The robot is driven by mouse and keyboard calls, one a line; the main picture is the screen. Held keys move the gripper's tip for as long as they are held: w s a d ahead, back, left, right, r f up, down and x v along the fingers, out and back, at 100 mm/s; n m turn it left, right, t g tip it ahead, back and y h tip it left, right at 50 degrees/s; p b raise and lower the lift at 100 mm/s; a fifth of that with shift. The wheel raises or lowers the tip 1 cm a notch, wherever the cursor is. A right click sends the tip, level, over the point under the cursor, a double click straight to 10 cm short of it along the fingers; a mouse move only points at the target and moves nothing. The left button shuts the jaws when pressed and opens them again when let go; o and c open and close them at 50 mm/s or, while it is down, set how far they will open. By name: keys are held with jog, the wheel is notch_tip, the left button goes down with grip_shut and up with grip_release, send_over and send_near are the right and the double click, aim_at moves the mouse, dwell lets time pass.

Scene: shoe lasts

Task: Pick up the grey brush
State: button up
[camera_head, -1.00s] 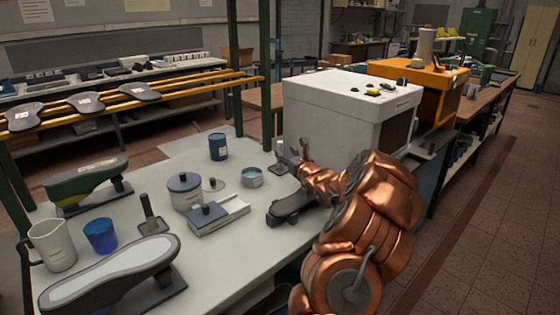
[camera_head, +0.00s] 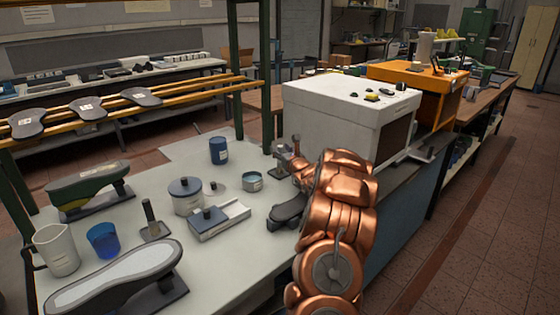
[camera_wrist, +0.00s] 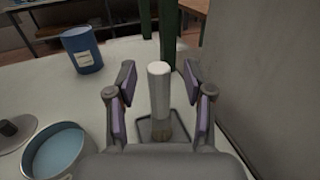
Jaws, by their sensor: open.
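An upright pale grey cylindrical handle on a dark square base, which I take for the grey brush (camera_wrist: 159,95), stands between the fingers of my gripper (camera_wrist: 159,98) in the wrist view. Gaps show on both sides of the handle, so the fingers are open and apart from it. In the head view my gripper (camera_head: 287,153) is at the table's far right corner, beside the white box. The brush is largely hidden there; only part of its base shows.
A blue tin (camera_head: 219,151) and a small open tin (camera_head: 252,181) stand left of my gripper. A white box (camera_head: 345,115) rises close on the right. A second upright tool (camera_head: 151,219), a lidded pot (camera_head: 185,196) and a shoe last (camera_head: 115,275) stand further left.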

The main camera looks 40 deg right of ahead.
jog(key=shift+w+d, duration=0.1)
jog(key=shift+w, duration=0.35)
grip_shut()
